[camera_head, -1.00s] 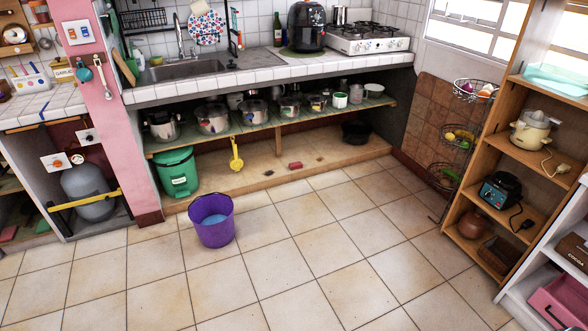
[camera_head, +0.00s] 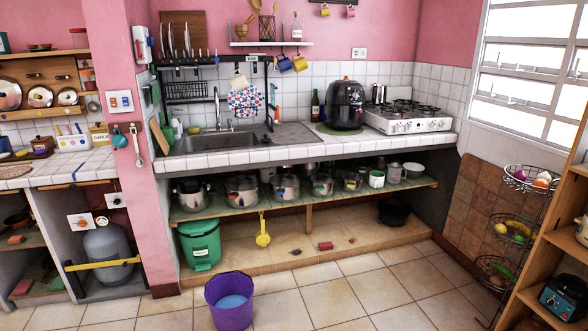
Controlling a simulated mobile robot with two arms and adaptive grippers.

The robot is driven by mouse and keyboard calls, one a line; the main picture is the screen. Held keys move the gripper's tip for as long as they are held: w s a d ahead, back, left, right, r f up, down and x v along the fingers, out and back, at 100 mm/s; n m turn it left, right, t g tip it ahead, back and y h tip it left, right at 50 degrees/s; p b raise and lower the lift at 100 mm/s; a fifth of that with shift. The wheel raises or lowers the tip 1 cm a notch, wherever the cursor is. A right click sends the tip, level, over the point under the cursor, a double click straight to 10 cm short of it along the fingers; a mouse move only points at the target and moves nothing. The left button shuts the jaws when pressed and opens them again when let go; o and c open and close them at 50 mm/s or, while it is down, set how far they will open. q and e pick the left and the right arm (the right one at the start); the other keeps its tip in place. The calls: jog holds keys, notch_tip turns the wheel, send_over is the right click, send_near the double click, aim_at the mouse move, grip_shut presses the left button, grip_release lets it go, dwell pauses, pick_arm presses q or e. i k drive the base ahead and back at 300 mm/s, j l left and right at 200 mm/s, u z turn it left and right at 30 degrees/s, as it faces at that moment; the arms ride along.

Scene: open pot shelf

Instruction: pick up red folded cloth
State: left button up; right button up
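A small red block-like item (camera_head: 325,245) lies on the low ledge under the counter, right of the yellow ladle. A flat red item (camera_head: 22,287) lies low in the left cupboard, and a small reddish item (camera_head: 15,240) sits on the shelf above it. All are too small to tell for sure which is the red folded cloth. Neither of my grippers is in view.
A purple bucket (camera_head: 230,300) stands on the floor before the counter. Pots line the open shelf (camera_head: 290,207). A wire basket stand (camera_head: 515,230) is at right. The middle floor is clear.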

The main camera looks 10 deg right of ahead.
aim_at(328, 245)
jog(key=i+l+z, duration=0.35)
jog(key=i, duration=0.65)
jog(key=i+l+z, duration=0.1)
jog(key=i+z, duration=0.25)
jog(key=i, duration=0.7)
